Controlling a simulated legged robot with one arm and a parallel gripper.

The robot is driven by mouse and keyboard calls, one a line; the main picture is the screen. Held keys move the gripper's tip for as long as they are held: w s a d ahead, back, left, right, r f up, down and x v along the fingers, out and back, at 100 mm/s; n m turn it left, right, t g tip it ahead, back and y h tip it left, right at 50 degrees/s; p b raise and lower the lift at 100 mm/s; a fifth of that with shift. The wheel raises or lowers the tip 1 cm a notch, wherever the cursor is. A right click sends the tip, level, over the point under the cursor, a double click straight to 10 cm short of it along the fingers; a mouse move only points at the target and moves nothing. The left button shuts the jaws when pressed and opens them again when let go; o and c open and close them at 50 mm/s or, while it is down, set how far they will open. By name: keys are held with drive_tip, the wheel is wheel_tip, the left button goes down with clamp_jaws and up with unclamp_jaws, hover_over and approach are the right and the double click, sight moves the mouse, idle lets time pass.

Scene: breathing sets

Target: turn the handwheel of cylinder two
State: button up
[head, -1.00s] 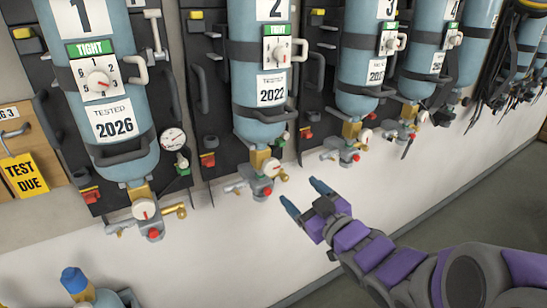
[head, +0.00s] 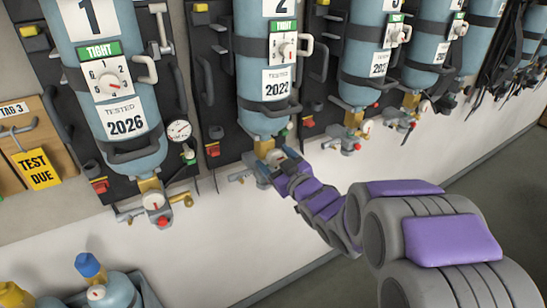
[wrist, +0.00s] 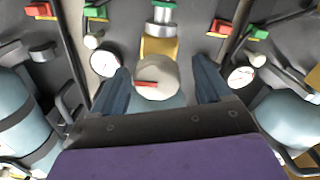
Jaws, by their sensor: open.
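Cylinder two (head: 263,110) is a light blue bottle hanging on the wall rack, with a "2" label cut by the top edge and a "2022" tag. Its valve sits at its lower end. My gripper (head: 268,162) is at that valve and hides most of it in the head view. In the wrist view, the round grey handwheel (wrist: 158,72) with a red mark lies between the two open fingers of my gripper (wrist: 161,84). Gaps show on both sides of the wheel, and no contact is visible.
Cylinder one (head: 120,85) hangs to the left, its valve (head: 155,202) low on the wall. More cylinders hang to the right. A pressure gauge (wrist: 104,63) is close to the left finger. Other bottles (head: 118,290) stand at lower left. The wall below the rack is bare.

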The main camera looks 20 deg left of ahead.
drive_tip(key=shift+w+a+r, duration=0.15)
drive_tip(key=shift+w+a, duration=0.25)
drive_tip(key=shift+w, duration=0.05)
drive_tip(key=shift+d, duration=0.1)
drive_tip(key=shift+d, duration=0.1)
drive_tip(key=shift+c, duration=0.2)
drive_tip(key=c, duration=1)
